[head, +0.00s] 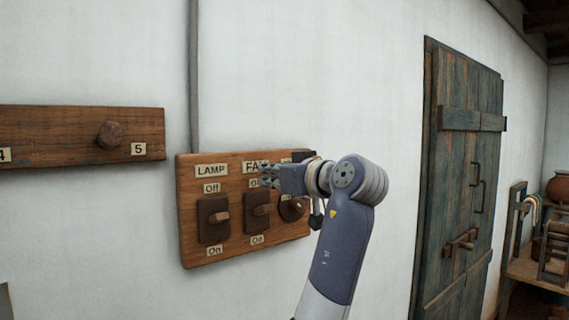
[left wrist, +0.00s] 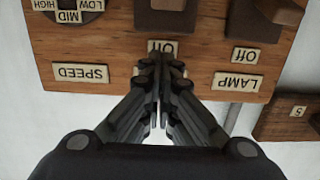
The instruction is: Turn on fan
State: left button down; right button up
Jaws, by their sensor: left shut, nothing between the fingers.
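A wooden switch board (head: 190,250) on the white wall carries a lamp switch, a fan switch (head: 257,222) and a speed dial (head: 291,209). The fan switch is a dark plate with a lighter lever, between an Off label above and an On label (head: 257,240) below. My left gripper (head: 266,176) is shut and empty, just above the fan lever, and partly covers the FAN and Off labels. In the left wrist view, upside down, the shut fingertips (left wrist: 160,62) are at the Off label (left wrist: 163,46); contact cannot be told. My right gripper is not in view.
The lamp switch (head: 214,222) is close to the left of the fan switch. A wooden rail (head: 60,128) with a peg is farther left. A weathered door (head: 455,180) and a shelf (head: 530,268) with a clay pot are right. The wall below the board is clear.

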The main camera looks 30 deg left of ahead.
aim_at(259, 212)
pick_arm(q)
jog(key=shift+a+f+p, duration=0.25)
jog(key=shift+f+p, duration=0.5)
jog(key=shift+f, duration=0.3)
jog(key=shift+d+f+p, duration=0.3)
jog(key=shift+d+f, duration=0.2)
jog(key=shift+s+d+f, duration=0.1)
jog(key=shift+f, duration=0.25)
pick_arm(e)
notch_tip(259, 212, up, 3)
pick_arm(q)
jog(key=shift+a, duration=0.2)
jog(key=shift+d, duration=0.1)
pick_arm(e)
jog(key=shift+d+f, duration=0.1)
